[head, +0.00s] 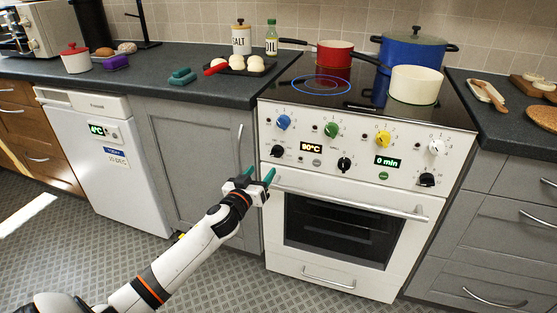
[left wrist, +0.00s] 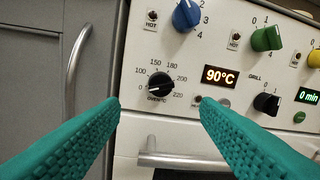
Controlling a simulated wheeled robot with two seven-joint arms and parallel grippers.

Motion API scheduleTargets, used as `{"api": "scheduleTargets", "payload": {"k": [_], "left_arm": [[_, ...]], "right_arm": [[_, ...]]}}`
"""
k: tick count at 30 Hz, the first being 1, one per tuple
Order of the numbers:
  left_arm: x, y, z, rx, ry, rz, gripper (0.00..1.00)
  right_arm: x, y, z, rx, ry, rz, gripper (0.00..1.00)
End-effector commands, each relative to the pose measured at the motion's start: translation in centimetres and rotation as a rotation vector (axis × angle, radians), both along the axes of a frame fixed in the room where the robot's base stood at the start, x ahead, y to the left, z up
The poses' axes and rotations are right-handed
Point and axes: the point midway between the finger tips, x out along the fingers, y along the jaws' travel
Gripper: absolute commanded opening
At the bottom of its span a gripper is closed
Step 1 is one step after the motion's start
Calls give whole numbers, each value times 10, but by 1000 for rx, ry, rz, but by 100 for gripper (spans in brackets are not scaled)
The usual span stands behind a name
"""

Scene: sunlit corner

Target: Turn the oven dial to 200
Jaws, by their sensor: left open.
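The black oven dial (head: 277,151) is at the left end of the lower row on the white oven panel. In the left wrist view the dial (left wrist: 160,86) has 0, 100, 150, 180, 200 and 220 printed around it; its exact pointing is hard to tell. The oven display (head: 311,147) reads 90°C, and so does the left wrist view (left wrist: 219,76). My left gripper (head: 259,173) has teal fingers, is open and empty, and is below and left of the dial, apart from it. In the left wrist view the dial shows between the fingertips. My right gripper is out of view.
Blue (head: 283,122), green (head: 331,130) and yellow (head: 383,139) knobs sit above. A black grill knob (head: 344,164) is to the right. The oven door handle (head: 350,199) runs below the panel. Pots stand on the hob, including a cream pot (head: 415,85).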

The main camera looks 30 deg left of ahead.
Motion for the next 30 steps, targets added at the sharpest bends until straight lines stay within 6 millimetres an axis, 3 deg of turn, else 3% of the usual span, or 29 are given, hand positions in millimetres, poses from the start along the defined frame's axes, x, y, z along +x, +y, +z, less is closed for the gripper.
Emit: {"api": "scheduleTargets", "payload": {"k": [9, 15, 29, 30], "left_arm": [[61, 10, 0, 1, -2, 1, 57], [86, 14, -1, 1, 1, 2, 57], [96, 16, -1, 1, 2, 1, 57], [96, 16, -1, 1, 2, 1, 52]], "right_arm": [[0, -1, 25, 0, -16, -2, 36], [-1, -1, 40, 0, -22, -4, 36], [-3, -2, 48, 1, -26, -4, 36], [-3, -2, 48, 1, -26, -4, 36]]}}
